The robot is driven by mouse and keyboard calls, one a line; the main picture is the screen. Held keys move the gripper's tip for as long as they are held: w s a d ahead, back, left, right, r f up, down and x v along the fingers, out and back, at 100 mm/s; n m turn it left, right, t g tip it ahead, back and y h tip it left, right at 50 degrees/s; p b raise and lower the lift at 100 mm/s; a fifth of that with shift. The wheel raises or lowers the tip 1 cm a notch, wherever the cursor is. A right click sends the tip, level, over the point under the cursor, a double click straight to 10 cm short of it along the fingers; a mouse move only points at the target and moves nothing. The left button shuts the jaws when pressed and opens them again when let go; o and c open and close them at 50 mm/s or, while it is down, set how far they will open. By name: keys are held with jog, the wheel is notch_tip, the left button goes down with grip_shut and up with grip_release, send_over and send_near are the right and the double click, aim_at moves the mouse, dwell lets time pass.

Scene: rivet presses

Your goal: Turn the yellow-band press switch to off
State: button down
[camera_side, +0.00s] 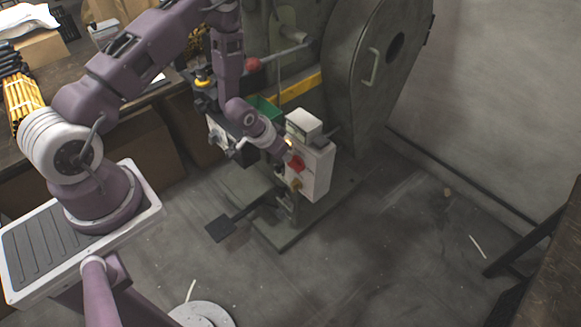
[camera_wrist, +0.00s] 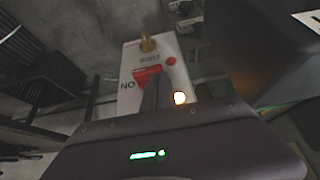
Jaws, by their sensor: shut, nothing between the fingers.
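The press with the yellow band (camera_side: 300,88) stands behind my arm in the side view. A white switch box (camera_side: 316,170) is mounted low on it. A red switch (camera_side: 297,162) is on the box's front; the wrist view shows the red switch (camera_wrist: 146,75) beside letters reading "NO", which is "ON" upside down. A bright lamp (camera_wrist: 180,98) glows near it. My gripper (camera_side: 287,152) is at the box front, and its shut, empty fingers (camera_wrist: 152,92) overlap the red switch in the wrist view. I cannot tell whether they touch it. The fingers hide part of the switch.
A brass knob (camera_wrist: 148,43) and a small red button (camera_wrist: 171,61) sit on the same box. A green bin (camera_side: 264,107) and another switch box (camera_side: 216,134) are left of it. A foot pedal (camera_side: 221,229) lies below. The floor at right is mostly clear.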

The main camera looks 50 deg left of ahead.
jog(key=shift+w+f, duration=0.35)
jog(key=shift+f, duration=0.2)
jog(key=shift+s+r, duration=0.2)
jog(key=shift+s, duration=2.3)
